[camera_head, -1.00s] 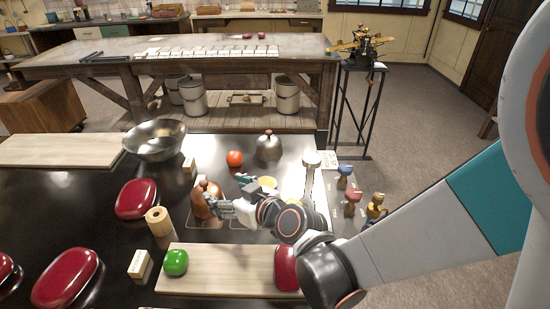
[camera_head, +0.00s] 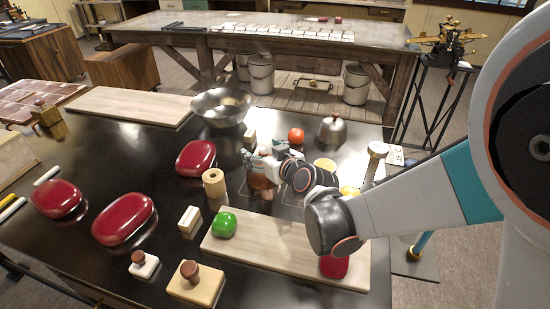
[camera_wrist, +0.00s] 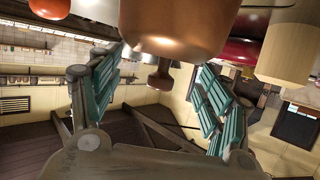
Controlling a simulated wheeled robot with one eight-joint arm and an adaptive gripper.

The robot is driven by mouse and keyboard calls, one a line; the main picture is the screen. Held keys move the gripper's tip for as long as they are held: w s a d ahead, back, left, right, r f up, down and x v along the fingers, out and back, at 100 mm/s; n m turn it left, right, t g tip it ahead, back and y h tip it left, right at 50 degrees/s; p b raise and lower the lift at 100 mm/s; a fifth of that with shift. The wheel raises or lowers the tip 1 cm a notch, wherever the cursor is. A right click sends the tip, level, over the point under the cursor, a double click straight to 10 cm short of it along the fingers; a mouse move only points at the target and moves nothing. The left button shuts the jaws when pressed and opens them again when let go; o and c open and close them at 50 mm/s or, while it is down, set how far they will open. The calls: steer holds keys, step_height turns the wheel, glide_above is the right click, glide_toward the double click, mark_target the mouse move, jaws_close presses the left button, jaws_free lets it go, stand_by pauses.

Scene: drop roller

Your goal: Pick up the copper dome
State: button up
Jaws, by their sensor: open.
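The copper dome (camera_head: 262,182) stands on the dark tabletop in the head view, its top partly hidden by my gripper (camera_head: 256,163). In the wrist view the picture is upside down. There the copper dome (camera_wrist: 170,28) hangs from the top edge, with its knob pointing down. My gripper (camera_wrist: 158,92) shows two teal-padded fingers spread wide on either side of the knob, with gaps on both sides. Nothing is held.
A wooden roller (camera_head: 214,183) and a red lidded dish (camera_head: 196,158) stand left of the dome. A tomato (camera_head: 296,136) and a steel dome (camera_head: 332,131) are behind. A cutting board (camera_head: 290,245) with a green apple (camera_head: 224,225) lies in front.

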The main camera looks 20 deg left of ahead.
steer(key=c, duration=1.1)
steer(key=shift+s+d, duration=0.1)
steer(key=shift+s, duration=0.05)
jaws_close()
steer(key=shift+r, duration=0.1)
steer(key=shift+r+p, duration=0.35)
steer(key=shift+p, duration=0.1)
step_height(320, 180, up, 19)
steer(key=p, duration=1.3)
steer(key=shift+r, duration=0.15)
